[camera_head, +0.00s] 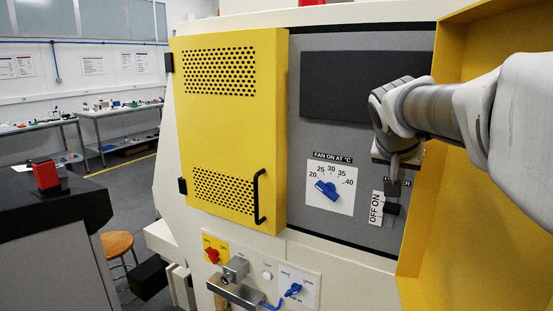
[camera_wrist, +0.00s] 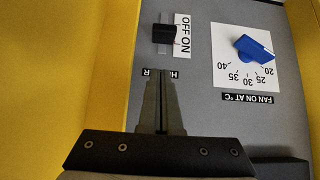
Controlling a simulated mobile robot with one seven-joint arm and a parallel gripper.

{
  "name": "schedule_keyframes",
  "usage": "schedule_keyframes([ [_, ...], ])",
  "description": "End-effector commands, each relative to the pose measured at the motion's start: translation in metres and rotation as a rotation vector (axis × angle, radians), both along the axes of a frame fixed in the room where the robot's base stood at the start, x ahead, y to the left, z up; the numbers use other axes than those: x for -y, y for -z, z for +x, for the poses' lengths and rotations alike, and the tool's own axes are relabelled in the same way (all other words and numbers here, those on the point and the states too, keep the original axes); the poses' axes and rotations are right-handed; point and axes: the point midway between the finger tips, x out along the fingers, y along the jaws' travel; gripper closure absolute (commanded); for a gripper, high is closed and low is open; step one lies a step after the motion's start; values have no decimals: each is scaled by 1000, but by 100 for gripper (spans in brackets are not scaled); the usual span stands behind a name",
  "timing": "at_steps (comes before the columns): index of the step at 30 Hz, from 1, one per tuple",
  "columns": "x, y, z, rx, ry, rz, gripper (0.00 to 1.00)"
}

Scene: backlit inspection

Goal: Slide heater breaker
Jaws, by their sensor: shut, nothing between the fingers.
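The heater breaker is a black slider knob (camera_head: 391,209) in a short slot on the grey panel, right of a white OFF ON label (camera_head: 376,208). In the wrist view the knob (camera_wrist: 164,33) sits near the middle of its slot, with slot showing at both ends; I cannot tell which setting it is in. My gripper (camera_head: 394,182) is shut and empty, just above the knob in the head view. In the wrist view the fingertips (camera_wrist: 161,73) are apart from the knob and partly hide the heater name label.
A blue fan dial (camera_head: 326,189) is left of the breaker. A yellow cabinet wall (camera_head: 480,130) stands close on the right. A yellow perforated door (camera_head: 225,130) with a black handle is on the left. More switches (camera_head: 292,290) lie below.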

Motion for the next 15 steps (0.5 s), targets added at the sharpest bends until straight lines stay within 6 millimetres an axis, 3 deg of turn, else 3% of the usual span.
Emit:
schedule_keyframes([
  [3, 9, 19, 13, -4, 0, 1, 100],
  [6, 7, 35, 11, -3, -1, 1, 100],
  [15, 7, 54, 11, -1, -1, 1, 100],
])
